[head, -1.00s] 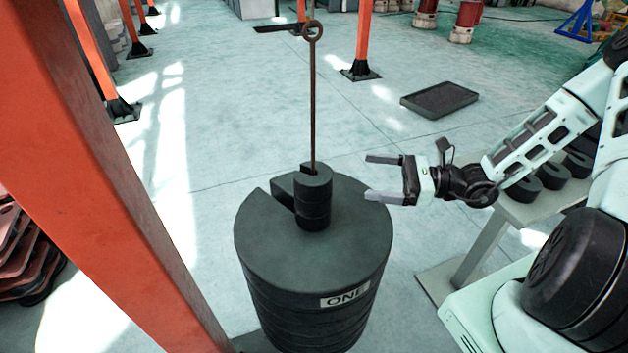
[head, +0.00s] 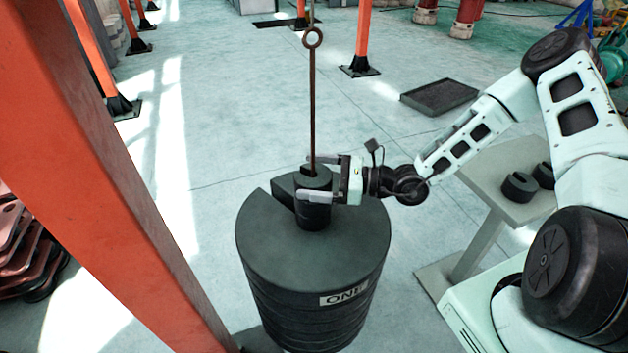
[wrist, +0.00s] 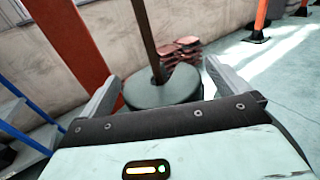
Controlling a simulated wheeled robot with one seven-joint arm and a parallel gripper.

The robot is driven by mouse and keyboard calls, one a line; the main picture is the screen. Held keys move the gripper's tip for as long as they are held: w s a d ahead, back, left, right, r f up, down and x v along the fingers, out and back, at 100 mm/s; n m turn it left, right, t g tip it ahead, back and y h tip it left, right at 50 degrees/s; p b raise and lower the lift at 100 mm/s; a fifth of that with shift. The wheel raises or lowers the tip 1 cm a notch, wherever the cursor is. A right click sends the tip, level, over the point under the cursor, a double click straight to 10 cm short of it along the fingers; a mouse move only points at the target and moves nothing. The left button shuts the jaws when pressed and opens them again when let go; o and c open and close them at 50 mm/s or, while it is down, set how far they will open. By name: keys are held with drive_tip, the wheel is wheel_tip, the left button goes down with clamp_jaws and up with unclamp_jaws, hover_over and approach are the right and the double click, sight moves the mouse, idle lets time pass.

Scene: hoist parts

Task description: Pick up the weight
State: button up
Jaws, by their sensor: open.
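A small dark slotted weight (head: 313,213) sits in a stack on top of the large round weight stack (head: 270,245) labelled "ONE". A thin brown rod with a ring at its top (head: 312,110) rises from the small stack. My gripper (head: 318,178) is open, with its fingers on either side of the top small weight.
A grey stand (head: 505,185) at the right holds more small slotted weights (head: 519,187). An orange post (head: 100,170) rises close at the left. A black tray (head: 438,97) lies on the floor behind; the floor around is mostly clear.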

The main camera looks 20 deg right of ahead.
drive_tip(key=shift+c, duration=0.3)
drive_tip(key=shift+a, duration=0.1)
drive_tip(key=c, duration=1.5)
drive_tip(key=shift+w+r, duration=0.1)
drive_tip(key=shift+r, duration=0.05)
drive_tip(key=c, duration=0.5)
drive_tip(key=shift+o, duration=0.2)
